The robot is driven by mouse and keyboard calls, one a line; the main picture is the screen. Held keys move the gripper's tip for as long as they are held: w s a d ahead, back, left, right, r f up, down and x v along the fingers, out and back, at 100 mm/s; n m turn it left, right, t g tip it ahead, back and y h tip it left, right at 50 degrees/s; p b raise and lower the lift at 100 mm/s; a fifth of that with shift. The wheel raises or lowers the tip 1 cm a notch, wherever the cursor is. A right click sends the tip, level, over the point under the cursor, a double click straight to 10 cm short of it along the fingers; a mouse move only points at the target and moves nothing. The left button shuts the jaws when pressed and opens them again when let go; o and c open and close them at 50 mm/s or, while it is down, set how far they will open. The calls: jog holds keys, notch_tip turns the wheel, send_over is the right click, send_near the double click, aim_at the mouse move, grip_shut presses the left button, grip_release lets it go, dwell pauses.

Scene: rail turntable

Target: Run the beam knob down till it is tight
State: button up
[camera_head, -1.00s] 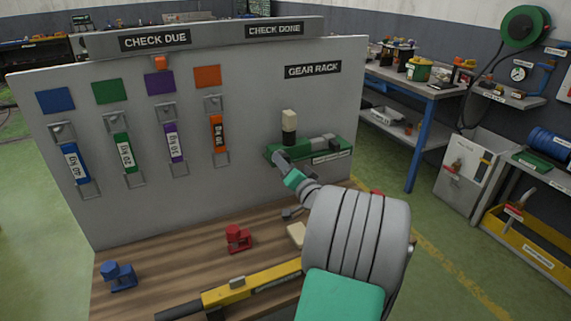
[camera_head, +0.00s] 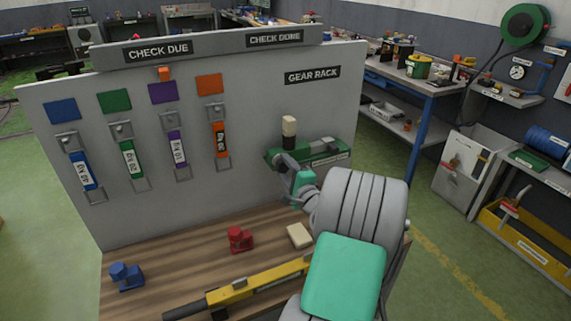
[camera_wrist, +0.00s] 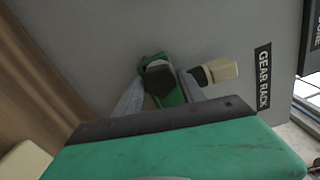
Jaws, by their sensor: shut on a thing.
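A green clamp-like fixture (camera_head: 324,150) is mounted on the grey panel under the GEAR RACK label, with a cream-topped post (camera_head: 289,130) standing up from it. In the wrist view its green body (camera_wrist: 172,97) and the cream-and-black post (camera_wrist: 218,71) lie ahead of me. My gripper (camera_head: 280,162) is at the left end of this fixture. In the wrist view, my gripper (camera_wrist: 160,83) has its grey fingers on either side of a dark knob (camera_wrist: 159,78), shut on it. The fingertips are partly hidden, and how tight the knob sits cannot be seen.
A yellow beam-like tool (camera_head: 255,287) lies on the wooden bench (camera_head: 190,262), with a red block (camera_head: 240,239), a blue block (camera_head: 126,276) and a cream block (camera_head: 299,236). Several labelled tags hang on the panel (camera_head: 250,105) to the left.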

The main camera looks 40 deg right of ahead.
jog(key=m+p, duration=0.2)
jog(key=m, duration=0.1)
jog(key=shift+r, duration=0.15)
jog(key=shift+m+p, duration=0.7)
jog(key=shift+m, duration=0.6)
jog(key=o, duration=1.3)
jog(key=shift+f, duration=0.2)
